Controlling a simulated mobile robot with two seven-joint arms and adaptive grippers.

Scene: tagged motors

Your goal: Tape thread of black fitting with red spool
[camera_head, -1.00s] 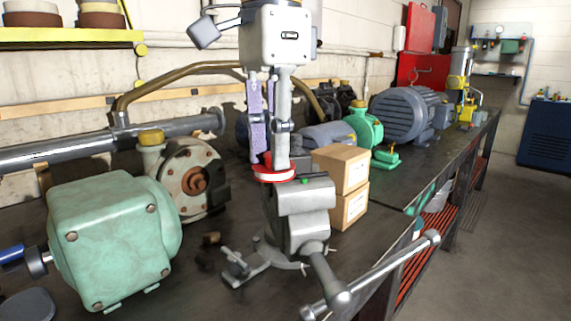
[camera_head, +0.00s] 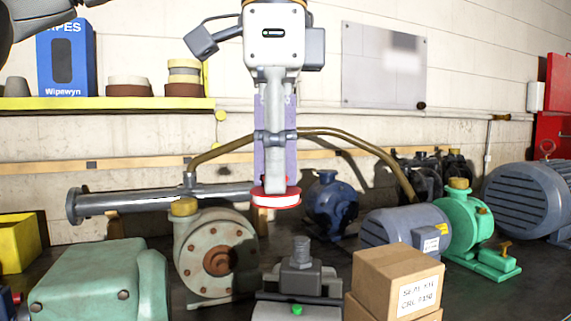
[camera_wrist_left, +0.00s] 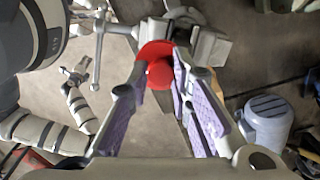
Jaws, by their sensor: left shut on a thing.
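The red spool (camera_head: 276,198), with a white band of tape around its side, is held between the fingertips of my left gripper (camera_head: 275,184). It also shows red between the purple-padded fingers (camera_wrist_left: 158,68) in the left wrist view. The black fitting (camera_head: 302,256) stands upright in the grey vise (camera_head: 285,311), its grey thread pointing up. In the head view the spool appears above and slightly left of the thread, with a visible gap. A gripper-like grey end (camera_wrist_left: 77,73), probably my right gripper, is small in the left wrist view; its fingers are unclear.
Cardboard boxes (camera_head: 393,282) stand close right of the vise. A pale green motor (camera_head: 95,284) and a round beige pump (camera_head: 214,256) stand to the left. A blue pump (camera_head: 331,205) and a grey-blue motor (camera_head: 405,231) are behind. A brown pipe arches behind my gripper.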

